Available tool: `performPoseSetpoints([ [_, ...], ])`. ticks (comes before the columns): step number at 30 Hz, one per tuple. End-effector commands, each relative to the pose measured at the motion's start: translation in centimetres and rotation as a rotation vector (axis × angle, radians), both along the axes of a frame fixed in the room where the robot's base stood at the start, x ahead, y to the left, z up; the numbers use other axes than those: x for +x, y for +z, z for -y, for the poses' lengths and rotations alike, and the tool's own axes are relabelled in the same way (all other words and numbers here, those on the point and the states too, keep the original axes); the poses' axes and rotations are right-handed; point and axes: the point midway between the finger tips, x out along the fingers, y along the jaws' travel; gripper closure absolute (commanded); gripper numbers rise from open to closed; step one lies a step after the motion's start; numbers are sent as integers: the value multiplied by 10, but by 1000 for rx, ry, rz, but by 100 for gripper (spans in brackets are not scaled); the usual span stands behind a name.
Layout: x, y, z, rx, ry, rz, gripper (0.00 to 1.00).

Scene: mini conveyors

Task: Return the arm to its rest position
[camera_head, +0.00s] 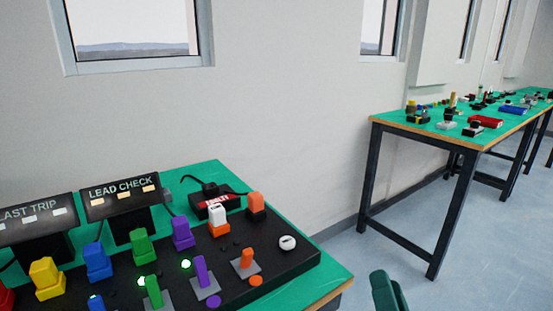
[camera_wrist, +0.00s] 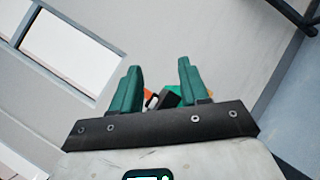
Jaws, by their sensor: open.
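My gripper (camera_wrist: 160,90) shows in the wrist view with its two green fingers apart and nothing between them. Past the fingers, small parts of the green bench and an orange and a black item show, mostly hidden by the gripper's dark bar. In the head view a green part of my gripper (camera_head: 386,292) shows at the bottom edge, right of the near bench and apart from it. The rest of my arm is out of that view.
The near green bench (camera_head: 330,281) carries a black panel (camera_head: 290,262) with coloured switches and knobs, and two signs, "LEAD CHECK" (camera_head: 122,188) and "LAST TRIP" (camera_head: 30,220). A second bench (camera_head: 385,118) with small items stands at the right. Clear floor (camera_head: 480,240) lies between.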

Motion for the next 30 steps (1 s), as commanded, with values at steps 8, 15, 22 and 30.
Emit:
performPoseSetpoints([
  [8, -43, -101, 139, 873, -369, -231, 55],
  [15, -124, -222, 168, 1521, -757, -467, 55],
  [22, -203, -288, 137, 1881, -1108, -686, 55],
  [30, -261, -289, 101, 2037, -1376, -862, 55],
])
